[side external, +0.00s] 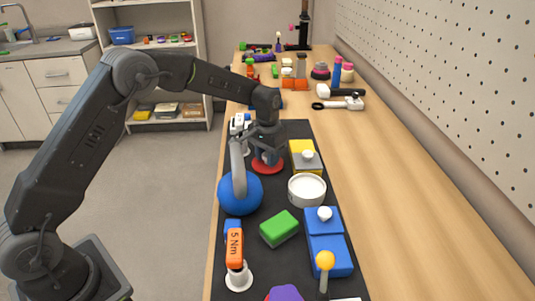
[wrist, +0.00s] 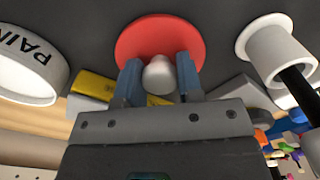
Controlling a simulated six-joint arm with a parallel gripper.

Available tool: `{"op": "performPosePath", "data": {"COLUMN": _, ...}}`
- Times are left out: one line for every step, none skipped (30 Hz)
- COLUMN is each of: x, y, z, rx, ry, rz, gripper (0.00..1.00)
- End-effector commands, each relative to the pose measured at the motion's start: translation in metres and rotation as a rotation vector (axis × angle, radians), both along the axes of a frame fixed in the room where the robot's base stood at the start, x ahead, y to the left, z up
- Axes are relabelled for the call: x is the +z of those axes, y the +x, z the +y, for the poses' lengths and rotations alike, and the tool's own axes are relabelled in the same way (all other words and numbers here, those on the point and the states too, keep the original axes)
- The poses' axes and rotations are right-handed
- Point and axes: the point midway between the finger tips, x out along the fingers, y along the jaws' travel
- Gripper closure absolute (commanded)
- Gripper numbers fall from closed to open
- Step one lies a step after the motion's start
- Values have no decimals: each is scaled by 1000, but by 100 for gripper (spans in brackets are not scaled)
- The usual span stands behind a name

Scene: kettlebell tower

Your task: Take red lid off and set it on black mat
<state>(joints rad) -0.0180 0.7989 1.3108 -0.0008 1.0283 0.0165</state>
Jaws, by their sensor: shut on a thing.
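The red lid (side external: 268,166) is a flat disc with a white knob, also seen in the wrist view (wrist: 145,37). My gripper (side external: 265,152) points down over it, with its blue fingers (wrist: 160,82) shut on the white knob (wrist: 159,74). The lid lies flat, on or just above the black mat (side external: 281,192); I cannot tell if it touches. The round white tub (side external: 307,191) stands to the right and nearer the camera, with no lid on it. Its lettered side shows in the wrist view (wrist: 32,82).
A blue kettlebell (side external: 240,193) with a grey handle stands close in front of the lid. A yellow and grey block (side external: 304,157) is to its right. Bare wood lies right of the mat.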

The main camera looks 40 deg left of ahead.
Motion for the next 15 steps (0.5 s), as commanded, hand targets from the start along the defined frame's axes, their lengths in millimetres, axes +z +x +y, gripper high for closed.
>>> {"op": "performPosePath", "data": {"x": 0, "y": 0, "z": 0, "rx": 0, "ry": 0, "rz": 0, "gripper": 65}}
{"op": "performPosePath", "data": {"x": 0, "y": 0, "z": 0, "rx": 0, "ry": 0, "rz": 0, "gripper": 62}}
{"op": "performPosePath", "data": {"x": 0, "y": 0, "z": 0, "rx": 0, "ry": 0, "rz": 0, "gripper": 58}}
{"op": "performPosePath", "data": {"x": 0, "y": 0, "z": 0, "rx": 0, "ry": 0, "rz": 0, "gripper": 58}}
{"op": "performPosePath", "data": {"x": 0, "y": 0, "z": 0, "rx": 0, "ry": 0, "rz": 0, "gripper": 58}}
{"op": "performPosePath", "data": {"x": 0, "y": 0, "z": 0, "rx": 0, "ry": 0, "rz": 0, "gripper": 58}}
{"op": "performPosePath", "data": {"x": 0, "y": 0, "z": 0, "rx": 0, "ry": 0, "rz": 0, "gripper": 58}}
{"op": "performPosePath", "data": {"x": 0, "y": 0, "z": 0, "rx": 0, "ry": 0, "rz": 0, "gripper": 58}}
{"op": "performPosePath", "data": {"x": 0, "y": 0, "z": 0, "rx": 0, "ry": 0, "rz": 0, "gripper": 58}}
{"op": "performPosePath", "data": {"x": 0, "y": 0, "z": 0, "rx": 0, "ry": 0, "rz": 0, "gripper": 58}}
{"op": "performPosePath", "data": {"x": 0, "y": 0, "z": 0, "rx": 0, "ry": 0, "rz": 0, "gripper": 58}}
{"op": "performPosePath", "data": {"x": 0, "y": 0, "z": 0, "rx": 0, "ry": 0, "rz": 0, "gripper": 58}}
{"op": "performPosePath", "data": {"x": 0, "y": 0, "z": 0, "rx": 0, "ry": 0, "rz": 0, "gripper": 58}}
{"op": "performPosePath", "data": {"x": 0, "y": 0, "z": 0, "rx": 0, "ry": 0, "rz": 0, "gripper": 58}}
{"op": "performPosePath", "data": {"x": 0, "y": 0, "z": 0, "rx": 0, "ry": 0, "rz": 0, "gripper": 55}}
